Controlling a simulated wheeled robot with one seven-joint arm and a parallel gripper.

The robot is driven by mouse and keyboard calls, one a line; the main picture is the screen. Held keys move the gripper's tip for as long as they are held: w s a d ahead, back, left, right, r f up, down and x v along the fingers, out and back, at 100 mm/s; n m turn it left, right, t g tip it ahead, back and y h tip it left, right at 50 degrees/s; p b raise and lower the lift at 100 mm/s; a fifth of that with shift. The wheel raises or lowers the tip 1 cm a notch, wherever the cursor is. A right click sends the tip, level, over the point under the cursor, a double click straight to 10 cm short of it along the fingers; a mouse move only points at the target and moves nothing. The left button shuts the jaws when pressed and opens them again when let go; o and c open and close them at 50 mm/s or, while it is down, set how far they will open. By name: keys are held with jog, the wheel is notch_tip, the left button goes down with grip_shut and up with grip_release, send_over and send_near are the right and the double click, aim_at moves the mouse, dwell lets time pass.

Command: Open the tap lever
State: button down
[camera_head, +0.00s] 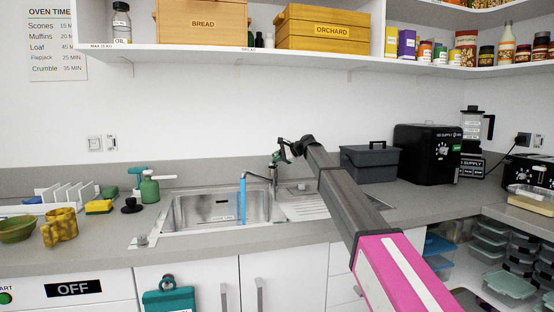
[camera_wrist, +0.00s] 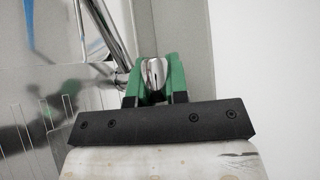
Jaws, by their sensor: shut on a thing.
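The tap (camera_head: 262,178) stands at the back of the steel sink (camera_head: 190,208) in the head view, with a blue stream of water (camera_head: 242,202) below its spout. My gripper (camera_head: 279,157) is at the top of the tap, on its right side. In the wrist view, the green fingers of my gripper (camera_wrist: 154,80) are closed around the silver tap lever (camera_wrist: 153,73). The chrome tap body (camera_wrist: 95,40) runs to the left of the fingers. The lower part of the lever is hidden by my fingers.
A green spray bottle (camera_head: 149,187) and a yellow sponge (camera_head: 98,206) stand left of the sink. A grey bin (camera_head: 369,165) and a black appliance (camera_head: 427,152) stand to the right. The shelf (camera_head: 200,53) with wooden boxes hangs above.

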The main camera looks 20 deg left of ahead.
jog(key=c, duration=1.1)
grip_release()
jog(key=v, duration=1)
jog(key=shift+s+d+r, duration=0.1)
jog(key=shift+d+r, duration=0.05)
jog(key=shift+d, duration=0.25)
jog(key=shift+s, duration=0.1)
